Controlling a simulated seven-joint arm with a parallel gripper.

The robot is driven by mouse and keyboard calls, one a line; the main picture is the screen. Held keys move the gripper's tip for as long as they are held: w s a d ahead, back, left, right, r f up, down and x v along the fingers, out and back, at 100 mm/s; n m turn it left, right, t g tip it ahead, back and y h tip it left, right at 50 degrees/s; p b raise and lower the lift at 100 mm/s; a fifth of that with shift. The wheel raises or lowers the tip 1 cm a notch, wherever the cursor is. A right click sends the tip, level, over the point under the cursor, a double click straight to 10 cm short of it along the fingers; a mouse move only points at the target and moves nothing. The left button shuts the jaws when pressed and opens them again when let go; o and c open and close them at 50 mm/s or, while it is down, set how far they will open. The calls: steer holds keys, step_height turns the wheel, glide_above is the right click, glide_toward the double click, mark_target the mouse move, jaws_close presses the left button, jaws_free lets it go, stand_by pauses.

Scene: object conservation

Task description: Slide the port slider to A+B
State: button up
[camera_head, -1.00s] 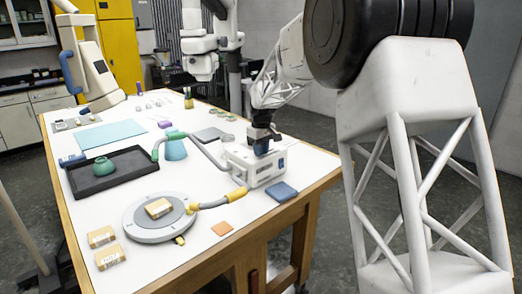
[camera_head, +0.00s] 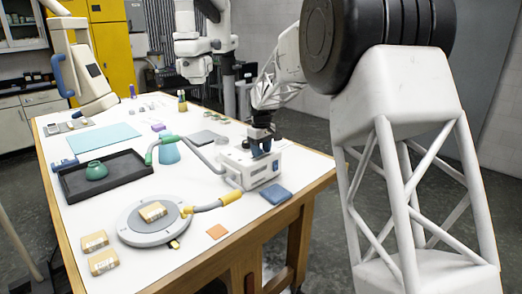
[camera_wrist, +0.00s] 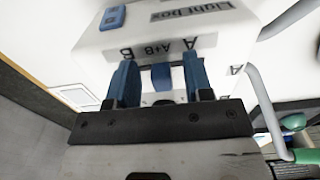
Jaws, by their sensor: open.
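The white light box (camera_head: 243,171) stands on the table near its right edge. In the wrist view its label panel (camera_wrist: 150,48) reads B, A+B and A from left to right. The blue port slider knob (camera_wrist: 161,77) shows just below the A+B label. My gripper (camera_wrist: 160,62) is open, with one blue finger on each side of the knob and a visible gap to each. In the head view my gripper (camera_head: 261,146) is down at the top of the light box, and the knob cannot be told apart there.
Hoses join the box: a grey one with a green end (camera_head: 152,153) and one with a yellow sleeve (camera_head: 231,197) leading to a round plate (camera_head: 139,232). A blue pad (camera_head: 275,194) lies in front of the box. A black tray (camera_head: 70,187) sits at left.

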step_height(320, 180, up, 8)
stand_by(0.8)
steer(key=shift+f, duration=0.1)
steer(key=s+d+r+m, duration=0.2)
steer(key=s+d, duration=0.2)
steer(key=s, duration=0.6)
steer(key=s+d+r+m+t, duration=0.1)
steer(key=s+d+r, duration=0.1)
steer(key=s+d, duration=0.5)
steer(key=s+d+r+m, duration=0.2)
steer(key=s, duration=1)
steer(key=s+d+f+m, duration=0.1)
steer(key=s+d+f, duration=0.1)
steer(key=s, duration=0.7)
steer(key=s+d+f+m+t, duration=0.1)
steer(key=s+f, duration=0.3)
steer(key=s, duration=0.6)
steer(key=s+d+f+m, duration=0.2)
steer(key=s+d+f, duration=0.1)
steer(key=s, duration=0.7)
steer(key=shift+d+f+t, duration=0.3)
steer(key=shift+d, duration=0.15)
